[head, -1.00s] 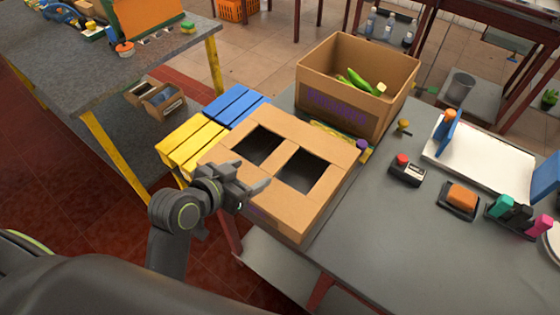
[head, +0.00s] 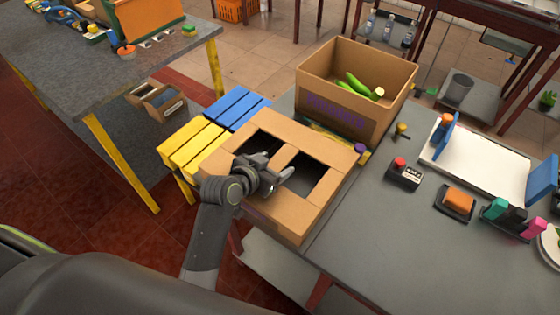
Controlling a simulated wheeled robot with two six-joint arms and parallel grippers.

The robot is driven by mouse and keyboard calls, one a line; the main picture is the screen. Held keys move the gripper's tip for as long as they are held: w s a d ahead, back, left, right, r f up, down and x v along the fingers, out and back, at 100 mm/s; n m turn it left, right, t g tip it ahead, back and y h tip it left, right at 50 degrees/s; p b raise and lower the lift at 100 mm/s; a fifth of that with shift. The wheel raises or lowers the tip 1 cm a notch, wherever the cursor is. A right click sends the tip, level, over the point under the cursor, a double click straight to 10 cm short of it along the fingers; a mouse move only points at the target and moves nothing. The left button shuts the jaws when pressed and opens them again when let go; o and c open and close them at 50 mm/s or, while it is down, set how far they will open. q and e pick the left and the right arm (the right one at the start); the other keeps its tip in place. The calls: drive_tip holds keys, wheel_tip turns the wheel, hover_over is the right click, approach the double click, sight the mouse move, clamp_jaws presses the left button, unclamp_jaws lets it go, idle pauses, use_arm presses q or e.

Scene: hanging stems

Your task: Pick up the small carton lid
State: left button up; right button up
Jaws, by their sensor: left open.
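A brown cardboard piece with two rectangular openings (head: 296,215) lies at the left end of the grey table in the head view. It is the only lid-like carton part I see; I cannot tell whether it is a loose lid or the top of a box. My left gripper (head: 281,179) is open and empty, over the middle of this piece near the strip between the openings. The gripper and wrist hide part of the left opening and the near left edge. I cannot tell whether the fingers touch the cardboard. My right gripper is not in view.
An open cardboard box (head: 345,113) with green vegetables stands behind the piece. Yellow (head: 193,148) and blue (head: 232,108) slatted pieces lie to its left. A stapler-like item (head: 405,174), an orange block (head: 459,200) and a white board (head: 480,160) are on the right. The table's near middle is clear.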

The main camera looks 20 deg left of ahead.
use_arm(q)
drive_tip(key=shift+w+d+f, duration=0.15)
drive_tip(key=shift+w+f, duration=0.1)
drive_tip(key=shift+w, duration=0.2)
drive_tip(key=shift+c, duration=0.3)
drive_tip(key=c, duration=1.2)
drive_tip(key=shift+r, duration=0.1)
drive_tip(key=shift+c, duration=0.8)
